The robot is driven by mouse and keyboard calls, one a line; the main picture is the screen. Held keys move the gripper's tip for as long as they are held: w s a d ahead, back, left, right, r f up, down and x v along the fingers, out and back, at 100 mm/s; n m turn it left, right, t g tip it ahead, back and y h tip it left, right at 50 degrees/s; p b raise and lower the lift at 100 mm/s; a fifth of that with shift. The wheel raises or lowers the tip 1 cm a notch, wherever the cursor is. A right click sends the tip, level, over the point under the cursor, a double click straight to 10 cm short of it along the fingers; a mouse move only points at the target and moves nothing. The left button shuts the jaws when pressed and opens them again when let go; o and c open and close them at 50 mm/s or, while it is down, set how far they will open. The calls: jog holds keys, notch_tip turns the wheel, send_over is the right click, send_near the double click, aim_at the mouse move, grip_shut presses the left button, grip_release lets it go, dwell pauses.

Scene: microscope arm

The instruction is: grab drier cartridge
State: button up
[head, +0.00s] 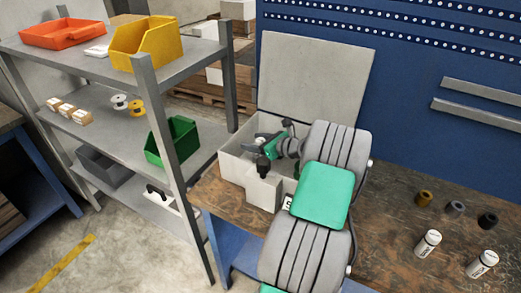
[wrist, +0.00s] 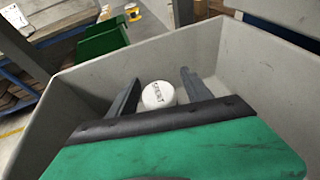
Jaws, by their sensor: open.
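A white round-topped piece (wrist: 158,95) with dark lettering on its face, apparently a drier cartridge, shows between my fingers in the wrist view. It sits inside a grey open box (wrist: 235,62). My gripper (wrist: 160,77) is open, one finger on each side of the piece; I cannot tell whether they touch it. In the head view my gripper (head: 258,143) is over the open box (head: 234,164), and the white piece cannot be made out there. Two white labelled cylinders, the left one (head: 428,242) and the right one (head: 482,263), stand on the bench.
The wooden bench (head: 385,225) also holds brown (head: 424,198), grey (head: 455,208) and black (head: 487,220) ring-like pieces. The box's raised lid (head: 315,75) stands behind it. A metal shelf (head: 185,70) with coloured bins is on the left. Box walls surround my fingers.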

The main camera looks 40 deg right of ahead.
grip_shut()
dwell(0.6)
